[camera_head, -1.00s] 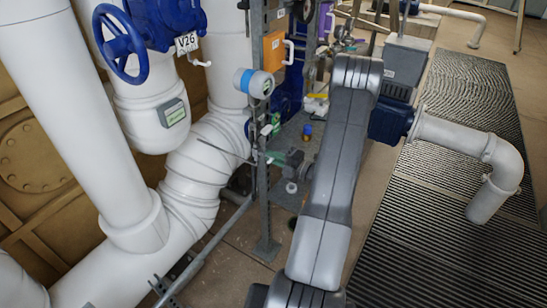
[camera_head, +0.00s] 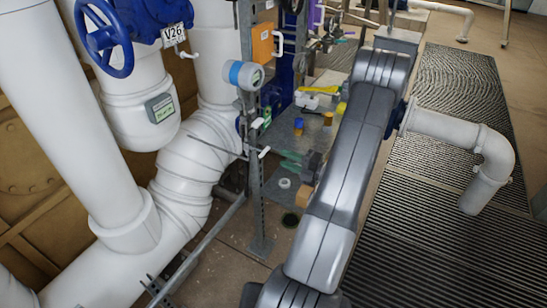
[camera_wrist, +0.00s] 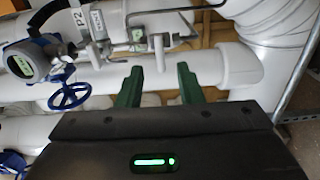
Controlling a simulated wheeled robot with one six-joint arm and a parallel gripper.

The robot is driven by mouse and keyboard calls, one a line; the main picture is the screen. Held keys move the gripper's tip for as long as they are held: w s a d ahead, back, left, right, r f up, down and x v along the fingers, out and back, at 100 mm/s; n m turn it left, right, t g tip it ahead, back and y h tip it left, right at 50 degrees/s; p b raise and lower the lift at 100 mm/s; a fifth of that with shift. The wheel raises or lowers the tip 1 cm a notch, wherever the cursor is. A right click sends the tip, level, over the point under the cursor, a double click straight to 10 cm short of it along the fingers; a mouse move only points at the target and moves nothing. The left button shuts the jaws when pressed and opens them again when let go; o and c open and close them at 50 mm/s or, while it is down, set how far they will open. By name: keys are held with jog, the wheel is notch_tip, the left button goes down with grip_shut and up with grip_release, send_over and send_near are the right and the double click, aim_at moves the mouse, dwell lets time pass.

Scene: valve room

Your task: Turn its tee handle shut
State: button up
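A small white tee-shaped handle (camera_head: 264,152) stands out from the grey post in the head view. In the wrist view a white tee-like piece (camera_wrist: 160,52) hangs below a valve body on a white pipe, between and beyond my fingertips. I cannot tell for sure that both are the same handle. My gripper (camera_head: 290,160) has green fingers pointing left towards the post. In the wrist view my gripper (camera_wrist: 160,80) is open, with a wide empty gap between its two fingers. The fingers look apart from the white piece.
A grey upright post (camera_head: 257,190) stands beside the gripper. Thick white pipes (camera_head: 185,180) fill the left. A blue handwheel (camera_head: 105,38) hangs by the V26 tag (camera_head: 174,33). A blue handwheel (camera_wrist: 70,96) is left of the fingers.

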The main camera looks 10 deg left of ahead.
aim_at(266, 150)
jog(key=v, duration=0.5)
jog(key=shift+b, duration=0.35)
jog(key=p+x, duration=0.3)
jog(key=x, duration=1.1)
jog(key=shift+s+d, duration=0.1)
jog(key=shift+d, duration=0.05)
